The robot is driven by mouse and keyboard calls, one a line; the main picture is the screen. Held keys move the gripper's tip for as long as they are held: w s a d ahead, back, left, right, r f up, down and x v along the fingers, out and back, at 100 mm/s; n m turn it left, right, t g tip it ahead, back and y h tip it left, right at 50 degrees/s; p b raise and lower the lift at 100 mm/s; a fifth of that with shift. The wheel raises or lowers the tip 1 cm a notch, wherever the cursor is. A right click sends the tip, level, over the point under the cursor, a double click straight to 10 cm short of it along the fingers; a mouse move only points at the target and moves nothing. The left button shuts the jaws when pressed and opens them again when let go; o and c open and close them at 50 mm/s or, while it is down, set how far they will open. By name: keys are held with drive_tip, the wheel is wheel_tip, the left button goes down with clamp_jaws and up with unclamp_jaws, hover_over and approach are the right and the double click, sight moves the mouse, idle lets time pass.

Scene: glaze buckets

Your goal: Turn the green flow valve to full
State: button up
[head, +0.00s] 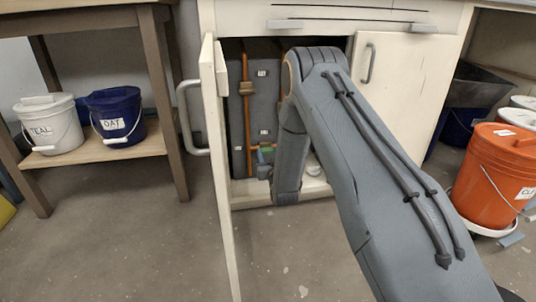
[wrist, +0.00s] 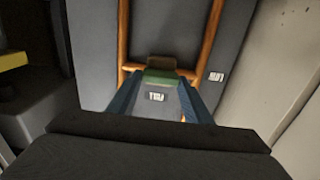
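The green flow valve (head: 266,149) sits low inside the open cabinet, on copper piping against a grey panel. In the wrist view its green handle (wrist: 160,78) lies crosswise, straight ahead, with a brownish part just behind it. My gripper (wrist: 160,88) is open, its two blue fingers well apart, one at each end of the handle. I cannot tell whether the fingertips touch it. A small white label (wrist: 156,97) shows on the panel between the fingers; its text is too small to read surely. In the head view my arm hides most of the gripper.
The cabinet's left door (head: 216,130) stands open beside my arm; the right door (head: 396,85) closely flanks its other side. A copper pipe (head: 246,120) rises left of the valve.

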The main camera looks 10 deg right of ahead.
drive_tip(key=shift+m+p, duration=0.4)
drive_tip(key=m+p, duration=0.3)
drive_tip(key=shift+r+m, duration=0.1)
drive_tip(key=shift+m, duration=0.2)
drive_tip(key=m+p, duration=0.3)
drive_tip(key=m, duration=0.1)
drive_tip(key=shift+d+m, duration=0.15)
drive_tip(key=shift+m, duration=0.15)
drive_tip(key=m+p, duration=0.1)
drive_tip(key=m, duration=0.1)
drive_tip(key=m+p, duration=0.1)
drive_tip(key=m, duration=0.1)
drive_tip(key=shift+f+m+p, duration=0.2)
drive_tip(key=shift+m+p, duration=0.1)
drive_tip(key=shift+p, duration=0.05)
drive_tip(key=shift+f+m+p, duration=0.2)
drive_tip(key=shift+m+p, duration=0.7)
drive_tip(key=shift+m, duration=1.2)
drive_tip(key=o, duration=1.1)
drive_tip(key=shift+c, duration=0.2)
